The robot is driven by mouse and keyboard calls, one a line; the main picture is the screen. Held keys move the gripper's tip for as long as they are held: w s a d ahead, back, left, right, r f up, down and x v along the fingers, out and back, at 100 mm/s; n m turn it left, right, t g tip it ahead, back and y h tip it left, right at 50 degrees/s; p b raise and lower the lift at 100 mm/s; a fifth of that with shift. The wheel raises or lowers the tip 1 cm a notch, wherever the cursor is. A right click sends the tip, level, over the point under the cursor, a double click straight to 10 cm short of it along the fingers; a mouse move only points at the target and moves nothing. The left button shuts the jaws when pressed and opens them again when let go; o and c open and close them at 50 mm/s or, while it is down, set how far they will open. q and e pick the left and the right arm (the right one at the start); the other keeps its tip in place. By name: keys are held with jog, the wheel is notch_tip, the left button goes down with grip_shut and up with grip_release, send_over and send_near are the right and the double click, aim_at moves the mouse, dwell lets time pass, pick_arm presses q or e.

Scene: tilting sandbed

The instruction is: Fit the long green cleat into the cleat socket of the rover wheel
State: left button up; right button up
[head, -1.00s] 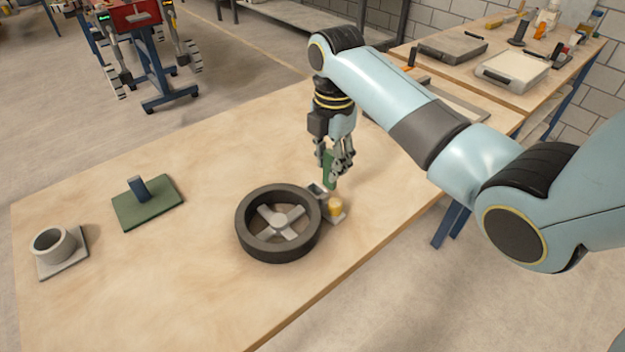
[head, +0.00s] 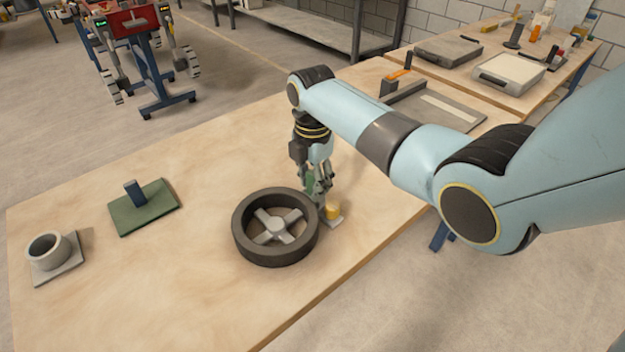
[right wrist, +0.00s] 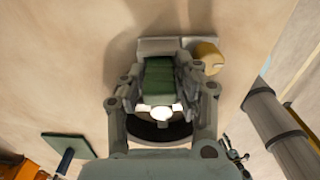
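The rover wheel (head: 244,238), a dark ring with grey spokes, lies flat on the wooden table; part of its rim shows in the right wrist view (right wrist: 150,130). My right gripper (head: 319,190) points down at the wheel's far right edge. It is shut on the long green cleat (head: 310,184), held upright. In the right wrist view the cleat (right wrist: 158,80) sits between the fingers. The cleat socket beside the rim is hidden behind gripper and cleat, so I cannot tell whether the cleat's lower end is in it. My left gripper is out of view.
A yellow knob (head: 333,211) stands on a small grey plate right beside the gripper. A green plate with a blue post (head: 145,207) and a grey cup on a base (head: 52,252) stand at left. The table's front edge runs close by the wheel.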

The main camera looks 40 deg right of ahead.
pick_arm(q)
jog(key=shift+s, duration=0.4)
pick_arm(e)
jog(key=o, duration=0.3)
jog(key=shift+o, duration=0.2)
jog(key=shift+r, duration=0.15)
notch_tip(320, 180, up, 12)
jog(key=shift+r, duration=0.1)
